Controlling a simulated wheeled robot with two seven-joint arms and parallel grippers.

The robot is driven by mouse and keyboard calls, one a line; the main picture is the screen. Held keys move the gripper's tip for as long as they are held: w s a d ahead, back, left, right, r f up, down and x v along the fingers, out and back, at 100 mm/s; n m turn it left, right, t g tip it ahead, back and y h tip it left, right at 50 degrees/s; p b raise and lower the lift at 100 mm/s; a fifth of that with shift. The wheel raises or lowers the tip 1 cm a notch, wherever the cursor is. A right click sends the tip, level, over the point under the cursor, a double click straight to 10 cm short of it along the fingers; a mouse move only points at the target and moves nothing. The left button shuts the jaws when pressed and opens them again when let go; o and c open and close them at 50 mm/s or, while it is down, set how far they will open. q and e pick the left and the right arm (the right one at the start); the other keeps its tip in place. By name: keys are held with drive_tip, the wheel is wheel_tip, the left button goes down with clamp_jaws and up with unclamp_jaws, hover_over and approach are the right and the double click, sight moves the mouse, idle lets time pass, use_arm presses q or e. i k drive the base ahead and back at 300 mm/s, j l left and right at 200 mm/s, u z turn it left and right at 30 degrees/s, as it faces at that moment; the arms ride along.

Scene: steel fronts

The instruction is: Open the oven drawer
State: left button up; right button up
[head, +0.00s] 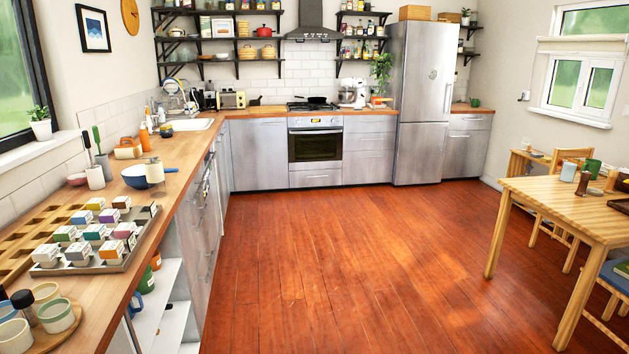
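The oven (315,143) is built into the steel fronts at the far wall, below a gas hob (312,106). Its dark glass door is shut, with a bar handle near the top. The oven drawer (315,178) is the low steel front directly under the oven door, with a small handle along its upper part. The drawer looks shut, flush with the fronts beside it. Neither of my grippers shows in the head view, and the oven is well across the room.
The wooden floor (330,255) is clear up to the oven. A long counter (110,260) with steel fronts runs along the left. A wooden table (565,205) with chairs stands at the right. The fridge (421,105) stands right of the oven.

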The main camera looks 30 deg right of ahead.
sight(313, 172)
drive_tip(key=i+l+z, duration=0.9)
drive_tip(key=i+z, duration=0.15)
drive_tip(key=i, duration=0.25)
drive_tip(key=i+z, duration=0.35)
drive_tip(key=i, duration=1.6)
drive_tip(key=i+l, duration=0.1)
drive_tip(key=i, duration=2.9)
drive_tip(key=i+l, duration=0.15)
drive_tip(key=i, duration=1.3)
drive_tip(key=i+l+u, duration=0.1)
drive_tip(key=i+u, duration=0.35)
drive_tip(key=i+l+u, duration=0.4)
drive_tip(key=i, duration=0.25)
drive_tip(key=i+l+u, duration=0.45)
drive_tip(key=i+j, duration=0.05)
